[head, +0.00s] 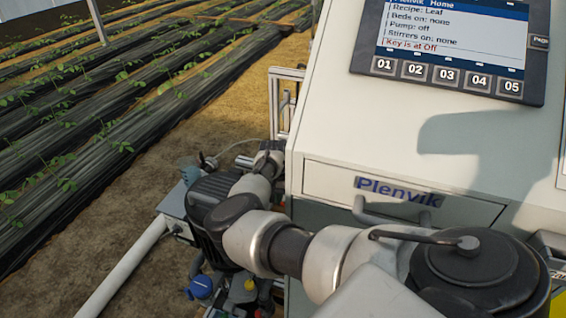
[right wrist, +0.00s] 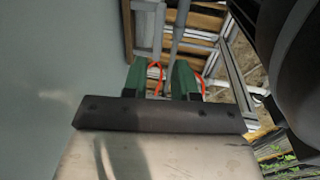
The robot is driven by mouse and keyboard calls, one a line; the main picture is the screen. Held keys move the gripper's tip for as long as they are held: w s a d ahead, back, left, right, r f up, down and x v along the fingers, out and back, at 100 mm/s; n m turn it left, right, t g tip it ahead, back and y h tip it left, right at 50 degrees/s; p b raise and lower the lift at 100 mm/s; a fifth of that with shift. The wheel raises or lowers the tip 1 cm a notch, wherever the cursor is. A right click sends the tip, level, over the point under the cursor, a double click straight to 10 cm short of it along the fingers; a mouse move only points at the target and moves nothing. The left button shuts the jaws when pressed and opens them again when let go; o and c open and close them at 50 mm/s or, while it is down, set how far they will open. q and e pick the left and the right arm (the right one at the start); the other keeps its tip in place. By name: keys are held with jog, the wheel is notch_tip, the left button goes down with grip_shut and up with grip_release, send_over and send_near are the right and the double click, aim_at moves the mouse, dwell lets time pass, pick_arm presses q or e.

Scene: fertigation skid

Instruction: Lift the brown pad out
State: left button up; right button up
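No brown pad can be made out for certain. In the right wrist view, brown panels (right wrist: 204,22) show in a grey metal frame beyond the gripper, but I cannot tell whether one is the pad. My right gripper (right wrist: 166,72) has two green fingers with a gap between them and nothing visibly held. In the head view my right arm bends across the front of the cabinet, with its far end by the cabinet's left side. My left gripper is not in view.
The white cabinet (head: 420,130) carries a screen (head: 455,35) and a drawer (head: 330,180) with a handle. A white pipe (head: 122,268) and a blue-capped part (head: 201,287) are at lower left. A pale wall (right wrist: 60,70) is close on the gripper's left. Planted rows lie beyond bare ground.

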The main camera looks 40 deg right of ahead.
jog(key=shift+s+d+f+b, duration=0.1)
jog(key=shift+s+f+b, duration=0.1)
jog(key=shift+f+b, duration=0.95)
jog(key=shift+s+d+f+b, duration=0.2)
jog(key=shift+f+b, duration=0.4)
jog(key=shift+f, duration=1.05)
jog(key=shift+s+d+f+b, duration=0.1)
jog(key=shift+s+f+b, duration=0.1)
jog(key=shift+f+b, duration=0.95)
jog(key=shift+f, duration=0.25)
grip_shut()
jog(key=shift+r+p, duration=0.1)
jog(key=shift+p, duration=0.2)
notch_tip(320, 180, up, 17)
jog(key=p, duration=1.7)
